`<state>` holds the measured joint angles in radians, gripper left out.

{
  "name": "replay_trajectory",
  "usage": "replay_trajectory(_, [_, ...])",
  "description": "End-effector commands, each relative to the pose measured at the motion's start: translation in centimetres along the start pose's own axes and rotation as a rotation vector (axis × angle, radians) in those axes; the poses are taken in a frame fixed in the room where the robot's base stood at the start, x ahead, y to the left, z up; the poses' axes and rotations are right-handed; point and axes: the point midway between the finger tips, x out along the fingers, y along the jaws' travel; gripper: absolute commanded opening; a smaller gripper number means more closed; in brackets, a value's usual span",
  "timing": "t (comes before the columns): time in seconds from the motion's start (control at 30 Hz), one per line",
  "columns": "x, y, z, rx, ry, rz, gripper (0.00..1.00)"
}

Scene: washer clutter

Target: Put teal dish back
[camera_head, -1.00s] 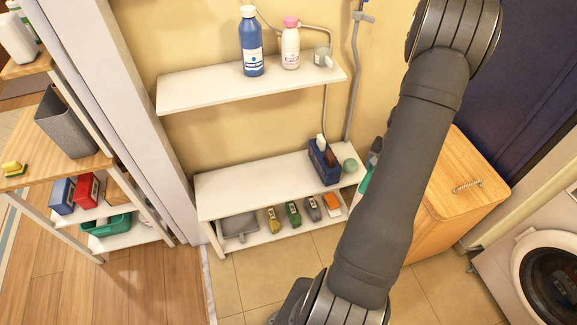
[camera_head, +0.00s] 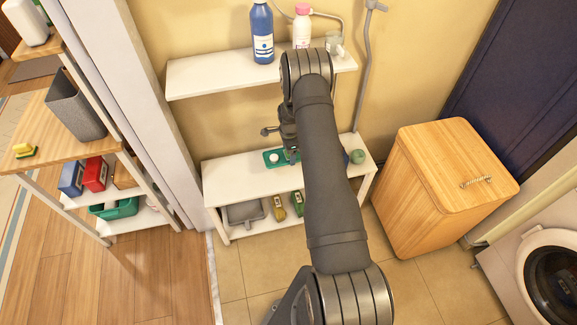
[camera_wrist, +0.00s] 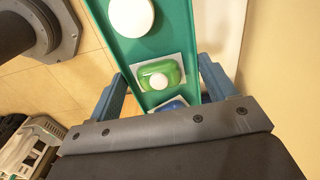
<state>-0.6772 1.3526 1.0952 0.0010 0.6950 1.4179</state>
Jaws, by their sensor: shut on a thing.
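The teal dish (camera_wrist: 165,50) is a long tray between the two fingers of my gripper (camera_wrist: 163,75) in the wrist view. A white round piece (camera_wrist: 131,15), a green piece with a white ball (camera_wrist: 160,76) and part of a blue piece lie in it. In the head view the teal dish (camera_head: 272,158) shows over the lower white shelf top (camera_head: 230,182), left of my forearm. I cannot tell whether it touches the shelf. My gripper is shut on the dish; in the head view the arm partly hides it.
An upper shelf (camera_head: 210,76) holds a blue bottle (camera_head: 262,35) and a pink-capped bottle (camera_head: 301,28). A green ball (camera_head: 357,156) sits at the lower shelf's right end. A wooden hamper (camera_head: 440,185) stands right. The lower shelf top's left part is clear.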

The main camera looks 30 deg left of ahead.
Motion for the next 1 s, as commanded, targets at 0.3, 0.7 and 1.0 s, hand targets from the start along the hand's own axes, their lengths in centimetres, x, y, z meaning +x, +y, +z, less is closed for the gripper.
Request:
replay_trajectory(0.3, [3.7,-0.7,2.4,0.046,0.0,0.002,0.53])
replay_trajectory(0.7, [7.7,-0.8,2.3,0.045,0.0,0.0,0.53])
replay_trajectory(1.0, [11.2,-0.8,2.3,0.045,0.001,-0.001,0.53])
